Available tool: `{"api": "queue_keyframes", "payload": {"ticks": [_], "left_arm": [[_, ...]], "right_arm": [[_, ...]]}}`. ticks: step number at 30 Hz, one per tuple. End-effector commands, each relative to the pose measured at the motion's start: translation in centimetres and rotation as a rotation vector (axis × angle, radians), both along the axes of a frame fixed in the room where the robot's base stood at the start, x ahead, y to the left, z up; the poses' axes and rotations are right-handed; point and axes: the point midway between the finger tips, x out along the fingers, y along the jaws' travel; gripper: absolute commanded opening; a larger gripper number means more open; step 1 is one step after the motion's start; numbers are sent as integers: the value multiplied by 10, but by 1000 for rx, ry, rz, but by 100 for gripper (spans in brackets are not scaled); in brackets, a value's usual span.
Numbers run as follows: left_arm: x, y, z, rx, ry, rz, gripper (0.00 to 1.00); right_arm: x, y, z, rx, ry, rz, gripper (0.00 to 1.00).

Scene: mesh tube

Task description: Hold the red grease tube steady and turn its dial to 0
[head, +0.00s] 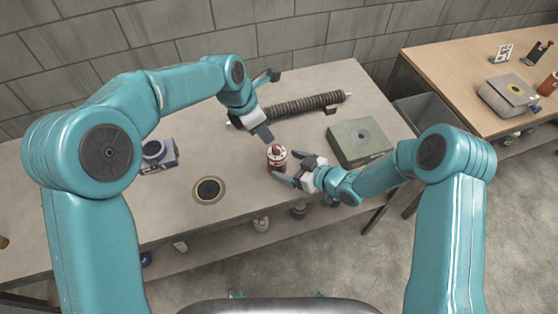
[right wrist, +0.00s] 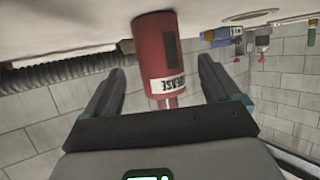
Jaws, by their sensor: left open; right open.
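The red grease tube (head: 277,155) stands upright near the front edge of the grey table, its pale dial ring and red top facing up. The dial's reading is too small to make out. My right gripper (head: 294,169) is open beside it on the right, low, with its fingers toward the tube. In the right wrist view the tube (right wrist: 157,50) appears upside down between the two spread fingers, with gaps on both sides; the gripper hides its lower part in the picture. My left gripper (head: 268,104) is open and empty, above and behind the tube.
A dark corrugated hose (head: 300,105) lies at the back. A green box (head: 360,140) stands to the right. A round dark-centred disc (head: 208,190) and a blue-grey device (head: 158,155) are to the left. A second wooden table (head: 450,70) stands at far right.

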Motion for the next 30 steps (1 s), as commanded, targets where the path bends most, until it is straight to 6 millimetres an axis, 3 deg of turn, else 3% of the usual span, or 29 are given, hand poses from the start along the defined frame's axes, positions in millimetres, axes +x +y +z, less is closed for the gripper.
{"api": "queue_keyframes", "payload": {"ticks": [3,9,20,25,26,30], "left_arm": [[0,0,0,0,0,0,43],[0,0,0,0,0,0,43],[0,0,0,0,0,0,43],[0,0,0,0,0,0,43],[0,0,0,0,0,0,43],[0,0,0,3,-5,-16,42]], "right_arm": [[12,17,-9,0,-1,3,90],[25,32,-17,0,0,1,90],[28,35,-19,0,0,0,90],[28,35,-18,0,0,0,35],[28,35,-18,0,0,0,30],[28,35,-18,0,0,0,29]]}}
